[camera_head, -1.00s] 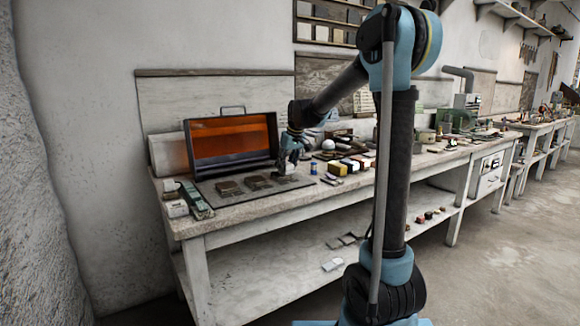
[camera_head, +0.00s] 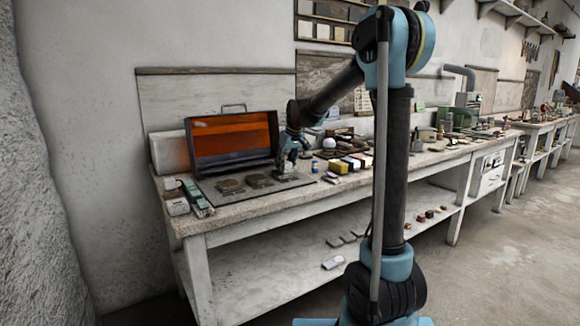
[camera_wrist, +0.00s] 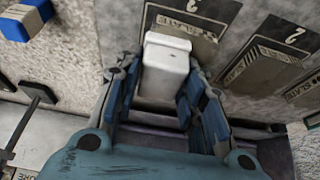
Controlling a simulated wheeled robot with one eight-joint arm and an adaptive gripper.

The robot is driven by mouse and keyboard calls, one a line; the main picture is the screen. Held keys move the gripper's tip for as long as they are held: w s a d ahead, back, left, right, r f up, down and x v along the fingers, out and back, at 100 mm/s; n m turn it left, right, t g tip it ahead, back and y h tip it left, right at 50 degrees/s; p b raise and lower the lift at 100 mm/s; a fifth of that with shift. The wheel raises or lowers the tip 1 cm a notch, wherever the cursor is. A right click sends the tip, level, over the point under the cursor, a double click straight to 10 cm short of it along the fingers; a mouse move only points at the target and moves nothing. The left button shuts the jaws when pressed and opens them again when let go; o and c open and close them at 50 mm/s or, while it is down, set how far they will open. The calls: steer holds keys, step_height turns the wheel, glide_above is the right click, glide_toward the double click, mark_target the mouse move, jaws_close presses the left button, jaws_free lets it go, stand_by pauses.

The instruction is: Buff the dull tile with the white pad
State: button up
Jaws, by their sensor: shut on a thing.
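My gripper (camera_wrist: 160,100) is shut on a white pad (camera_wrist: 165,65), with blue-lined fingers on both sides of it. The pad is over a grey slate tile (camera_wrist: 202,42) on a labelled plate and hides part of it; I cannot tell whether they touch. Another slate tile (camera_wrist: 262,66) lies to the right, near a plate marked 2. In the head view my gripper (camera_head: 284,170) is low over the right end of a dark board (camera_head: 212,196). Two tiles, one at left (camera_head: 230,187) and one in the middle (camera_head: 258,181), lie beside it. Which tile is dull is unclear.
A small blue-banded jar (camera_head: 314,166) and several coloured blocks (camera_head: 350,164) are to the right. A green-grey tool (camera_head: 196,198) and a white block (camera_head: 177,206) sit at the bench's left end.

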mark_target(289, 168)
steer(key=shift+w, duration=0.1)
stand_by(1.9)
steer(key=shift+s+d, duration=0.5)
steer(key=shift+s, duration=0.3)
steer(key=shift+s+d, duration=0.45)
steer(key=shift+s, duration=0.3)
steer(key=shift+w+a+r, duration=0.5)
steer(key=shift+w+r, duration=0.15)
steer(key=shift+w, duration=0.15)
steer(key=shift+r, duration=1.25)
